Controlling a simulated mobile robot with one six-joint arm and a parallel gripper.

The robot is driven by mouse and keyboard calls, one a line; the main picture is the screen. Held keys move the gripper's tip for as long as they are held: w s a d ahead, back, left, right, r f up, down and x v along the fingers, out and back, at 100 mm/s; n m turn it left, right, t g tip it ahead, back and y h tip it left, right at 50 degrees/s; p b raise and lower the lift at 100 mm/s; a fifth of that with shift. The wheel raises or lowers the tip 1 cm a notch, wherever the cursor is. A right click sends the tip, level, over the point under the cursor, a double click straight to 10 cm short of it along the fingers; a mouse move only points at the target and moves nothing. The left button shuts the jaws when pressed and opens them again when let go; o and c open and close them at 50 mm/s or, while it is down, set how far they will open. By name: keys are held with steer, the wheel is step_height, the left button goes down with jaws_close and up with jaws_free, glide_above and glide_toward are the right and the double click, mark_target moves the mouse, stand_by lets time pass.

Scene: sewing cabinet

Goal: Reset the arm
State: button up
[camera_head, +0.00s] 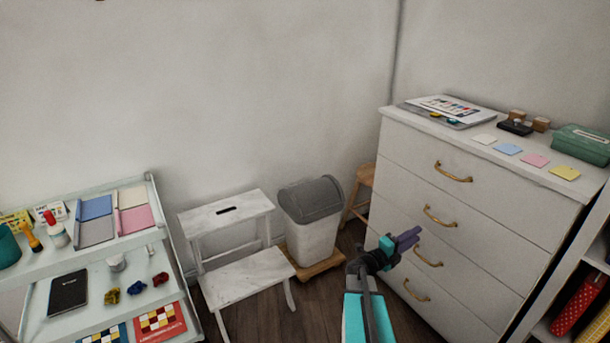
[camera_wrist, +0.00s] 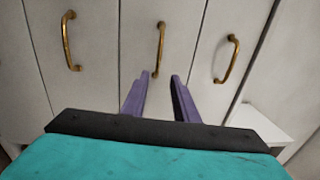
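My gripper (camera_head: 412,238) is in front of the white chest of drawers (camera_head: 395,145), near its lower brass handles. Its two purple fingers point toward the drawer fronts. In the wrist view the gripper (camera_wrist: 161,76) is open, with an empty gap between the fingers. A brass handle (camera_wrist: 159,48) lies beyond the fingertips and looks apart from them. My teal arm reaches up from the bottom of the head view. The drawers look shut.
A grey-lidded bin (camera_head: 310,225), a white step stool (camera_head: 245,278) and a wooden stool (camera_head: 359,196) stand left of the chest. A white cart (camera_head: 160,233) with supplies is at far left. A shelf (camera_head: 596,245) stands at right. Papers and boxes lie atop the chest.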

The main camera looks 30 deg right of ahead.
steer(key=w+a+f+n+t+y+p, duration=0.15)
steer(key=w+a+p, duration=0.25)
steer(key=a, duration=0.5)
steer(key=w+a+f+n+t+y+p, duration=0.1)
steer(key=w+a+f+t+y+p, duration=0.25)
steer(key=a, duration=0.55)
steer(key=s+a+f+m+g+y+p, duration=0.2)
steer(key=s+a+f+m, duration=0.35)
steer(key=a, duration=0.25)
steer(key=s+a+f+m+g+y+p, duration=0.2)
steer(key=s+a+f+m+g+y, duration=0.25)
steer(key=a, duration=0.45)
steer(key=s+a+f+m+g+p, duration=0.1)
steer(key=s+a+f+m+p, duration=0.2)
steer(key=s+a+f+m, duration=0.35)
steer(key=s+a+m+g+y, duration=0.1)
steer(key=s+a+m+y, duration=0.3)
steer(key=a+m, duration=0.5)
steer(key=s+a+m+g+y, duration=0.2)
steer(key=s+a+m+y, duration=0.1)
steer(key=a+m, duration=0.6)
steer(key=shift+s+f+m+y, duration=0.15)
steer(key=shift+s+m+y, duration=0.45)
steer(key=shift+m, duration=1.3)
steer(key=shift+s+d+h, duration=0.1)
steer(key=shift+s+h, duration=0.15)
